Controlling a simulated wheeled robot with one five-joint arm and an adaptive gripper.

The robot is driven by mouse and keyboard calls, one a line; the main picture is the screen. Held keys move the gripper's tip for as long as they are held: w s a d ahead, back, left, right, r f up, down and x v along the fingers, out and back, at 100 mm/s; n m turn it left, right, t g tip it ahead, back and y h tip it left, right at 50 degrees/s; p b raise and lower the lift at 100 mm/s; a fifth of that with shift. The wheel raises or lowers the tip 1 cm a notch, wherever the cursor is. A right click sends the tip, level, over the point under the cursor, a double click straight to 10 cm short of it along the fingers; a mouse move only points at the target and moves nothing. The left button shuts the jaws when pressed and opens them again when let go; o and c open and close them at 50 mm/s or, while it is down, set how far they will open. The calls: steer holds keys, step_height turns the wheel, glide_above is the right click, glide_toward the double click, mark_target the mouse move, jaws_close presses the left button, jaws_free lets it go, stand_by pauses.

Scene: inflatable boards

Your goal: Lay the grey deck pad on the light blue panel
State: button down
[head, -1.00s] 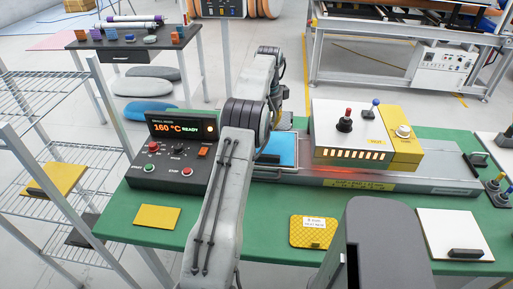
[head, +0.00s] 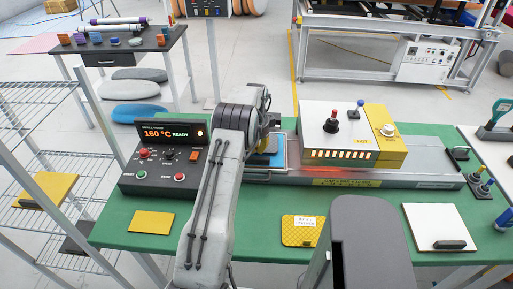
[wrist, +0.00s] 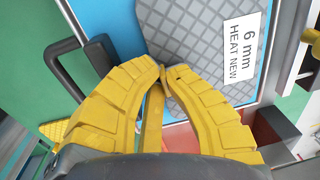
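The grey deck pad (wrist: 205,45) has a diamond pattern and a white label reading "6 mm HEAT NEW". In the wrist view it overlaps the light blue panel (wrist: 105,18), whose blue shows to its left and beneath it. My gripper (wrist: 161,74) has its yellow fingers closed together at the pad's near edge, pinching it. In the head view the light blue panel (head: 281,150) lies in the grey tray left of the heater, with part of the pad (head: 268,147) over it. My arm hides the gripper and the panel's left part there. I cannot tell whether the pad touches the panel fully.
A control box (head: 166,156) reading 160 °C stands left of the tray. The white and yellow heater (head: 338,130) glows at right. A yellow pad (head: 303,230), a yellow plate (head: 152,223) and a white plate (head: 425,222) lie on the green bench. A wire shelf stands left.

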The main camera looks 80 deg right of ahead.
steer(key=shift+f, duration=0.35)
steer(key=shift+f, duration=0.15)
steer(key=c, duration=1.4)
jaws_free()
steer(key=shift+a+r+b, duration=0.15)
steer(key=shift+r+b, duration=0.5)
steer(key=shift+r, duration=1.4)
steer(key=shift+a+r+b, duration=0.2)
steer(key=shift+r+b, duration=0.4)
steer(key=shift+r, duration=1.5)
steer(key=shift+a+r+b, duration=0.15)
steer(key=shift+r+b, duration=0.5)
steer(key=shift+r, duration=1.4)
